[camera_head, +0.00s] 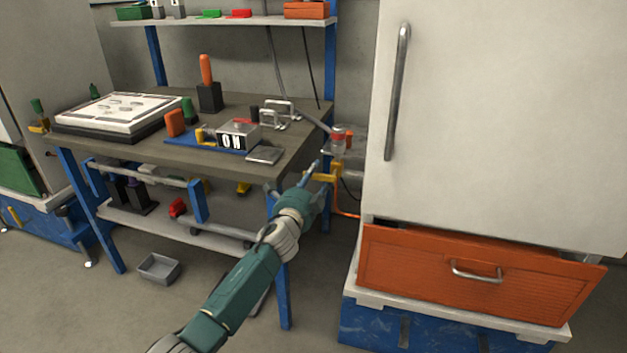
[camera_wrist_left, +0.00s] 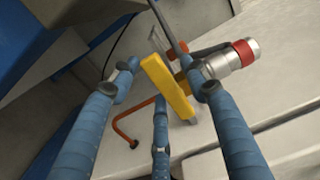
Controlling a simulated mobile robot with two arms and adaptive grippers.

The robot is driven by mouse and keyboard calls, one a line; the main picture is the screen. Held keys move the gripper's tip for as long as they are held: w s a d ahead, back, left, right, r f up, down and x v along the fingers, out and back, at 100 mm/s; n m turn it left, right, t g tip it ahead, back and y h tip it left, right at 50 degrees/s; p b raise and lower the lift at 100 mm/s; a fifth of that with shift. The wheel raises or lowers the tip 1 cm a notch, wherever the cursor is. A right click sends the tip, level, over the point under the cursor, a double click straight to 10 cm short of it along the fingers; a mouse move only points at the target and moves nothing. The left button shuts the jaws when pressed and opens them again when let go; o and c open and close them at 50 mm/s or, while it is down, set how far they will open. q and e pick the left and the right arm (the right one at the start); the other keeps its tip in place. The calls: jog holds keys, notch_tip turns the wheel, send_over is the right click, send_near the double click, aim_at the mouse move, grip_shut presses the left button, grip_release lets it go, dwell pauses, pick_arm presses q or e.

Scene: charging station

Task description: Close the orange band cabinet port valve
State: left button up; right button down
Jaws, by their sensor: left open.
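The white cabinet (camera_head: 500,120) with an orange band drawer (camera_head: 470,272) stands at the right in the head view. Its port valve has a yellow handle (camera_head: 328,173) on the cabinet's left side. In the left wrist view the yellow handle (camera_wrist_left: 165,85) lies slanted between my blue fingers, beside a silver fitting (camera_wrist_left: 228,60) with a red ring. My left gripper (camera_head: 313,168) is open, its fingers around the handle; whether they touch it cannot be told. It also shows in the left wrist view (camera_wrist_left: 161,78). My right gripper is not in view.
A workbench (camera_head: 225,100) with a box, blocks and metal handles stands left of the cabinet, close to my left arm. An orange hose (camera_wrist_left: 128,130) runs below the valve. A grey bin (camera_head: 160,268) sits on the floor.

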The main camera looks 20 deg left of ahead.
pick_arm(q)
jog(key=shift+s, duration=0.1)
jog(key=s, duration=1.1)
jog(key=shift+s+a, duration=0.2)
jog(key=shift+s, duration=0.2)
